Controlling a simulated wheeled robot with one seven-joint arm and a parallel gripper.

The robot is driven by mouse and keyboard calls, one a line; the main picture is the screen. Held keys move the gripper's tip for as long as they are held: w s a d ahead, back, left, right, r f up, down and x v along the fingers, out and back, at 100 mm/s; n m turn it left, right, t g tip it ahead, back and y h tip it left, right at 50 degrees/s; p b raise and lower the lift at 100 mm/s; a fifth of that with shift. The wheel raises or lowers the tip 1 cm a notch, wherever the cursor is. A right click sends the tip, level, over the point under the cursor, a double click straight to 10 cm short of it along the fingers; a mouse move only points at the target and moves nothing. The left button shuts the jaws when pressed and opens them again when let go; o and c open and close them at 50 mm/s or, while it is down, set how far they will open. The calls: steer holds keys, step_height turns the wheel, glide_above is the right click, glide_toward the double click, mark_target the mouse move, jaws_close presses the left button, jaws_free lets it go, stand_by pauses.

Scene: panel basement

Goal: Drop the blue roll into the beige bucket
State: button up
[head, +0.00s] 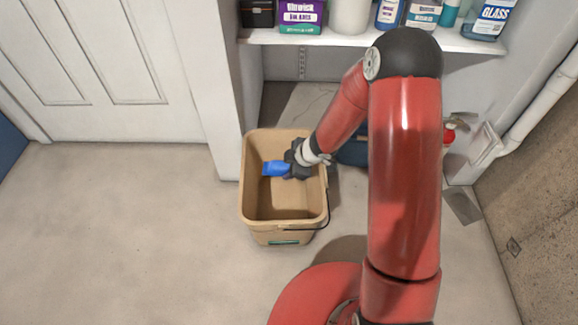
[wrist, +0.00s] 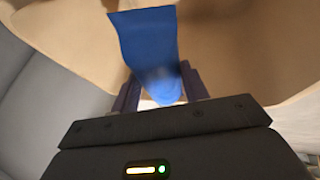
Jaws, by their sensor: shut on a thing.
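The beige bucket (head: 284,225) stands on the floor in the middle of the head view, its open top facing up. My gripper (head: 290,168) is over the bucket's opening and is shut on the blue roll (head: 274,168). In the head view the roll sticks out to the left of my gripper, over the opening. In the wrist view the blue roll (wrist: 150,50) rises from between the fingers of my gripper (wrist: 160,90), with the beige bucket (wrist: 240,50) behind it. The roll's gripped end is partly hidden by the fingers.
A white shelf (head: 340,40) with several bottles and boxes is at the back. A white pillar (head: 205,80) stands just behind the bucket's left side. A white pipe (head: 540,100) runs along the right wall. The floor (head: 120,230) to the left is clear.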

steer(key=o, duration=1.2)
steer(key=shift+c, duration=0.2)
steer(key=shift+r, duration=0.1)
steer(key=p+v, duration=0.4)
steer(key=v, duration=0.3)
steer(key=shift+w+r, duration=0.1)
steer(key=shift+s+d+r, duration=0.15)
steer(key=shift+s+d, duration=0.05)
steer(key=shift+d, duration=0.05)
